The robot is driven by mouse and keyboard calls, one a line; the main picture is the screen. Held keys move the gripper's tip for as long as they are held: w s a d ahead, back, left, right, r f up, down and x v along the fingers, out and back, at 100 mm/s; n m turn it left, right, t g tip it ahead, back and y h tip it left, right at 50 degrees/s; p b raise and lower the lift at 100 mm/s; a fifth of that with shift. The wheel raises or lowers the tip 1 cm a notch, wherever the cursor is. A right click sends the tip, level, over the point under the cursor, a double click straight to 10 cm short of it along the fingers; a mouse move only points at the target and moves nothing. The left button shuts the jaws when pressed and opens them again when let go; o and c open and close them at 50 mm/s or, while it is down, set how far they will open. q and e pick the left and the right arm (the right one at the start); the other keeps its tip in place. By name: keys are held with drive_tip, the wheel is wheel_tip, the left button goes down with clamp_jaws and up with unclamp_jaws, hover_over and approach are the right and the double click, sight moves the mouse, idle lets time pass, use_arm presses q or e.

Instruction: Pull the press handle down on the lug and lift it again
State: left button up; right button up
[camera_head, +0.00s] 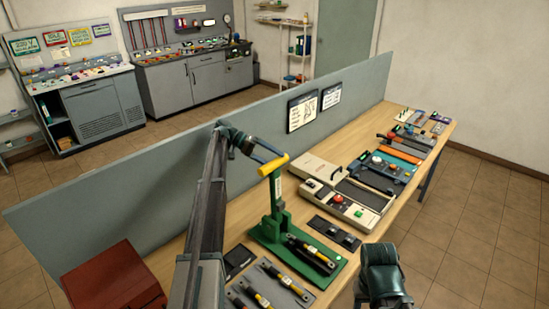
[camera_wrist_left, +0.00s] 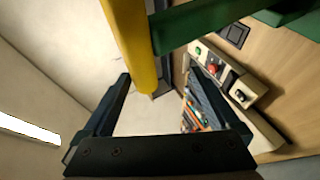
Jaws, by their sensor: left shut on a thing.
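The green press (camera_head: 277,215) stands on the workbench with its column upright. Its yellow handle (camera_head: 274,164) is raised near the column's top and slants up to the right. My left gripper (camera_head: 264,152) is at this handle, shut on it. In the left wrist view, the yellow handle (camera_wrist_left: 128,40) runs down between the two fingers (camera_wrist_left: 158,75), with a green press arm (camera_wrist_left: 205,28) beside it. My right arm's dark end (camera_head: 382,272) is at the lower right, off the bench's front; its fingers cannot be made out. I cannot make out the lug.
A grey divider (camera_head: 150,195) runs along the bench's back. Yellow-and-black tools (camera_head: 262,285) lie before the press. A dark button panel (camera_head: 334,232) and a beige device (camera_head: 345,208) are to its right. A red box (camera_head: 113,278) is at the lower left.

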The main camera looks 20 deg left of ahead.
use_arm(q)
drive_tip(key=shift+s, duration=0.1)
drive_tip(key=shift+a, duration=0.1)
drive_tip(key=p+v, duration=0.3)
drive_tip(key=v, duration=0.4)
drive_tip(key=shift+r, duration=0.25)
idle(0.4)
